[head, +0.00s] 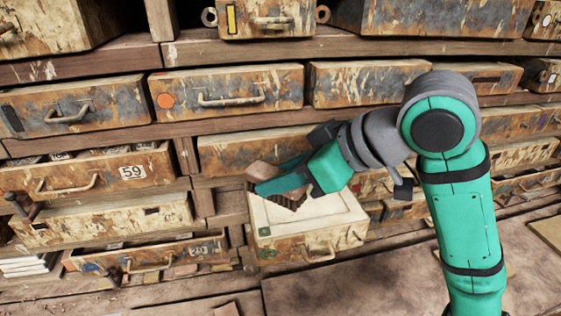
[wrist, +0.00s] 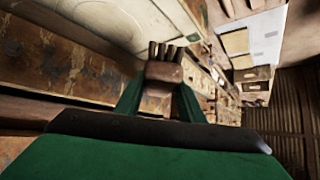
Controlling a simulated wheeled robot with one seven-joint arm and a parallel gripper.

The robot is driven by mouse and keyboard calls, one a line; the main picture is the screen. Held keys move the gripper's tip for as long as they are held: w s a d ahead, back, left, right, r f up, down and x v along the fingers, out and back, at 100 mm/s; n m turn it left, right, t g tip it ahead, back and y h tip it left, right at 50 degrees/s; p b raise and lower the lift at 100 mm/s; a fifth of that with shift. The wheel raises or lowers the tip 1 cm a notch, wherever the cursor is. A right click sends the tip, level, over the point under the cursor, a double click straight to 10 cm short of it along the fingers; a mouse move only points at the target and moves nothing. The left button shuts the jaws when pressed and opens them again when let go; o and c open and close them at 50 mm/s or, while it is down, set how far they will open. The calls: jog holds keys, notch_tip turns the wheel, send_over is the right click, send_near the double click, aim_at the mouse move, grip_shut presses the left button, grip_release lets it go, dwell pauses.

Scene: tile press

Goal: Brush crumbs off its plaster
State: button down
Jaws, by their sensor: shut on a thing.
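A pulled-out drawer (head: 315,245) in the middle of the cabinet holds a pale, flat plaster surface (head: 325,213) almost level with its rim. The plaster also shows at the upper left of the wrist view (wrist: 112,18). My gripper (head: 268,186) hangs over the drawer's rear left part, shut on a brown brush. In the wrist view the brush's wooden block (wrist: 164,72) sits between the two green fingers, its dark bristles pointing away from me. The bristles look above the plaster; whether they touch it I cannot tell. I make out no separate crumbs on the plaster.
Worn, rusty drawers fill the cabinet around it. A drawer marked 59 (head: 75,184) stands partly open at the left, and a lower drawer (head: 150,255) is open too. White slabs (head: 28,265) are stacked at the lower left. My arm covers the right side.

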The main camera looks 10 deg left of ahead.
aim_at(279, 199)
jog(key=shift+f, duration=0.5)
jog(key=shift+s+a+f, duration=0.1)
jog(key=shift+a+f, duration=0.1)
jog(key=shift+f, duration=0.15)
jog(key=f, duration=0.3)
jog(key=shift+d+f, duration=0.2)
jog(key=shift+f, duration=0.05)
jog(key=shift+d+r, duration=0.15)
jog(key=shift+d, duration=0.15)
jog(key=shift+w+d, duration=0.3)
jog(key=shift+d, duration=0.5)
jog(key=shift+w+d, duration=0.3)
jog(key=shift+d, duration=0.6)
jog(key=shift+s+a, duration=0.1)
jog(key=shift+a, duration=0.75)
jog(key=shift+s+a, duration=0.25)
jog(key=shift+a, duration=0.3)
jog(key=shift+s+a, duration=0.25)
jog(key=shift+a, duration=0.45)
notch_tip(279, 199, up, 4)
jog(key=shift+w+r, duration=0.1)
jog(key=shift+r, duration=0.1)
jog(key=shift+s+r, duration=0.2)
jog(key=shift+r, duration=1.4)
